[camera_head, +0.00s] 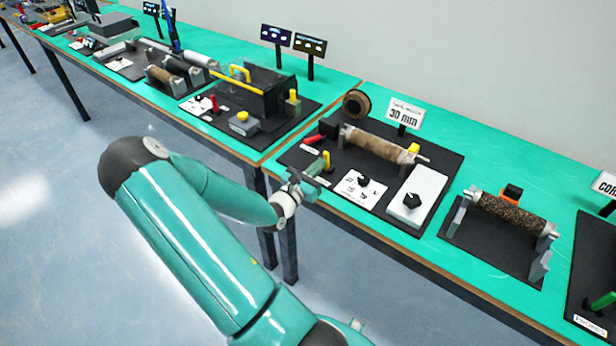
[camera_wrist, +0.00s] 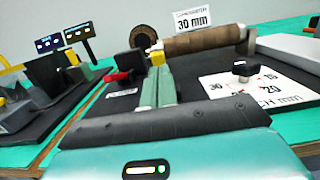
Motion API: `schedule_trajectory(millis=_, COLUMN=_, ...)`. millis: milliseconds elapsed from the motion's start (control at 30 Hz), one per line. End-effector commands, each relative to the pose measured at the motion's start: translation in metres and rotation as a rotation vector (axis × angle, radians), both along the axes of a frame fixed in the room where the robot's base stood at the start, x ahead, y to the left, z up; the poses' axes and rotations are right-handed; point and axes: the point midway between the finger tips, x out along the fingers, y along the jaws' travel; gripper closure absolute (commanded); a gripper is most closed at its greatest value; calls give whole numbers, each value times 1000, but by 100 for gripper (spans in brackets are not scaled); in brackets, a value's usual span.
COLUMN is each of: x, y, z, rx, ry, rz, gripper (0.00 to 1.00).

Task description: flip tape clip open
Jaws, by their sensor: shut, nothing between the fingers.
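The station has a red lever-like piece (camera_head: 313,139) at its left edge beside a black block (camera_head: 329,128). A small yellow piece (camera_head: 326,158) stands nearer the front. I cannot tell which of these is the tape clip. In the wrist view the red piece (camera_wrist: 118,76) lies left of my fingers, and a yellow piece (camera_wrist: 157,58) shows just beyond the fingertips. My gripper (camera_head: 314,170) is shut and empty above the board's front left. Its green fingers (camera_wrist: 157,80) lie side by side, pointing at the yellow piece. Whether they touch it is hidden.
A brown roller (camera_head: 378,142) lies behind, with a "30 mm" sign (camera_head: 404,115) at the back. A label plate with a black knob (camera_head: 363,181) and a white box (camera_head: 418,194) stand to the right. Another station with a black panel (camera_head: 272,90) is left, across a table gap.

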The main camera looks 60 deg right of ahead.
Motion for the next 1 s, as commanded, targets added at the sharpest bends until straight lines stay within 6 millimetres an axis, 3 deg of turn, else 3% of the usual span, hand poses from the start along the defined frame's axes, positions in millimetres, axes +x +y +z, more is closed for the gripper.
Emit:
schedule_trajectory(millis=433, x=-2, y=-8, z=1, rx=0, ry=0, rz=-1, gripper=100)
schedule_trajectory(millis=633, x=-4, y=-23, z=8, rx=-2, ry=0, rz=0, gripper=100)
schedule_trajectory(millis=1000, x=-4, y=-26, z=10, rx=-6, ry=0, rz=-2, gripper=100)
